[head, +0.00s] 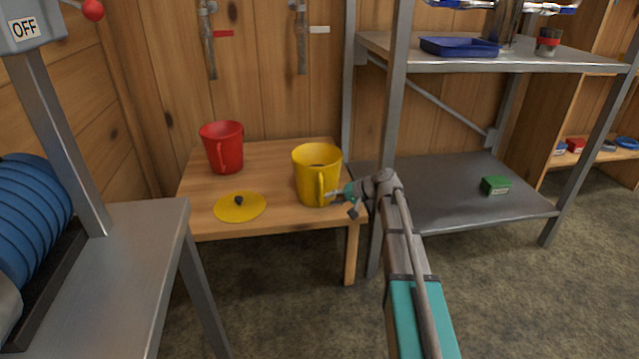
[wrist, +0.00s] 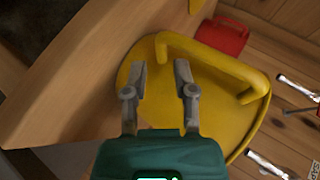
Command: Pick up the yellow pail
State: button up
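The yellow pail (head: 314,163) stands upright on the low wooden table, near its right side, with its handle (head: 320,188) facing the front. My gripper (head: 338,194) is low at the pail's right front, close to the handle. In the wrist view, the yellow pail (wrist: 225,118) fills the middle, with its handle (wrist: 210,60) arching across. My gripper (wrist: 161,70) has its two fingers apart with nothing clearly held between them. One end of the handle lies just beyond the fingertips. I cannot tell whether the fingers touch the pail.
The wooden table (head: 270,158) also holds a red pail (head: 224,150) and a yellow lid with a dark knob (head: 240,207). A metal shelf (head: 440,212) with a green box (head: 495,185) stands to the right. A metal bench (head: 120,270) is at the left.

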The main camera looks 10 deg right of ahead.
jog(key=shift+b+x, duration=0.65)
jog(key=shift+x, duration=1.05)
grip_shut()
